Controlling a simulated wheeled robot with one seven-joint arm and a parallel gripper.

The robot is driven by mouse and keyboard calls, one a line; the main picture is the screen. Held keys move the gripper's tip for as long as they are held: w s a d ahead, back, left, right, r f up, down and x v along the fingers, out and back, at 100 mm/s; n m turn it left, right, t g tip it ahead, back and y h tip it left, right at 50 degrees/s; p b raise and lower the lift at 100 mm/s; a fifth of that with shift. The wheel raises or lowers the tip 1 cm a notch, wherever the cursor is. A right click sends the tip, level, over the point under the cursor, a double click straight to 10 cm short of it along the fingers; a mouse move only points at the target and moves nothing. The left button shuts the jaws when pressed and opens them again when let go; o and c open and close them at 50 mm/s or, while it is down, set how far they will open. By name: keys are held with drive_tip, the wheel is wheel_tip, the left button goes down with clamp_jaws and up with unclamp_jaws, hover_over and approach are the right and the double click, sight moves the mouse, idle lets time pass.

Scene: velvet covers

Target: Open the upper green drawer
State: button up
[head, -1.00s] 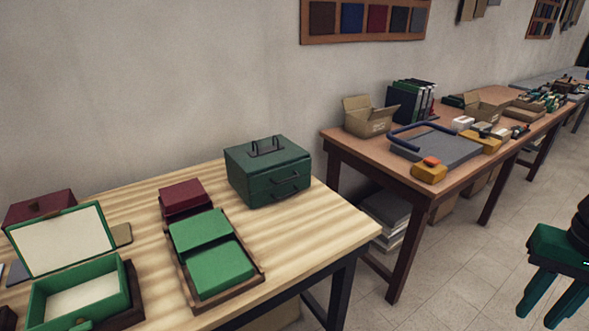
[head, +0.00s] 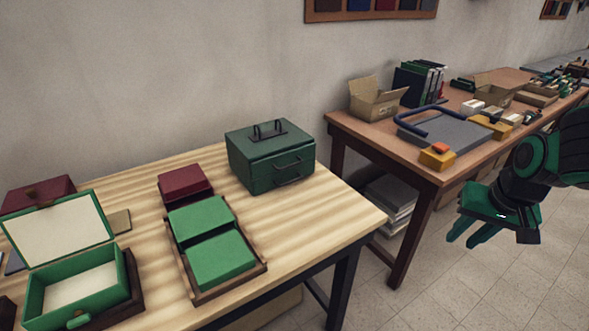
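A dark green chest (head: 270,155) with two stacked drawers stands at the back right of the light wooden table. Its upper drawer (head: 288,165) looks shut, and a dark bar handle shows on its front. The lower drawer (head: 288,181) also looks shut and has a similar handle. A dark carry handle stands on the lid. My gripper (head: 463,240) is at the right, over the floor and well apart from the chest. Its green fingers point down and left with a gap between them, and nothing shows between them.
The light wooden table (head: 330,220) also bears a brown tray (head: 260,268) with green blocks, a maroon box (head: 184,181) and an open green box (head: 75,285). A brown table (head: 400,150) at the right holds cartons and tools. Floor shows between table and gripper.

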drive_tip(key=w+a+f+m+t+y, duration=0.1)
drive_tip(key=w+a+m+t+y, duration=0.2)
drive_tip(key=w+a, duration=1.2)
drive_tip(key=w+a+f+m+t+y, duration=0.2)
drive_tip(key=w+a+m+t+y, duration=0.2)
drive_tip(key=w+a, duration=1)
drive_tip(key=a+t+y, duration=0.1)
drive_tip(key=a+t, duration=0.1)
drive_tip(key=a, duration=0.6)
drive_tip(key=shift+w+t+y, duration=0.3)
drive_tip(key=shift+w+y, duration=0.05)
drive_tip(key=shift+y, duration=0.05)
drive_tip(key=shift+a, duration=0.1)
drive_tip(key=shift+c, duration=0.6)
clamp_jaws()
drive_tip(key=shift+f, duration=0.1)
